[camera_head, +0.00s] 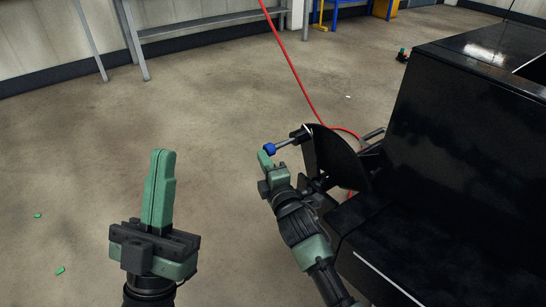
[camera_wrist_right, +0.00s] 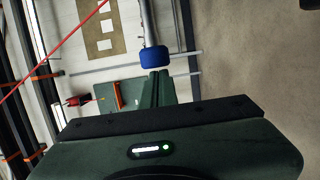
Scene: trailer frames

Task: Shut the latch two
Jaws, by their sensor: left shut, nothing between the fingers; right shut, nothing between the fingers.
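The latch shows in the head view as a grey bar (camera_head: 285,143) with a blue tip (camera_head: 270,149), sticking out to the left from the black trailer part (camera_head: 335,157). The same blue tip (camera_wrist_right: 157,57) shows in the right wrist view, just beyond the fingertips. My right gripper (camera_head: 264,160) is shut and empty. Its fingertips are close to the blue tip; I cannot tell whether they touch. In the right wrist view the shut fingers (camera_wrist_right: 155,87) point toward the tip. My left gripper (camera_head: 161,155) is shut and empty, upright over the floor, far from the latch.
A large black trailer body (camera_head: 450,150) fills the right side. A red cable (camera_head: 295,70) runs down to the trailer part. A grey bench (camera_head: 200,22) stands along the back wall. Small green pieces (camera_head: 59,270) lie on the floor at left. The middle floor is clear.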

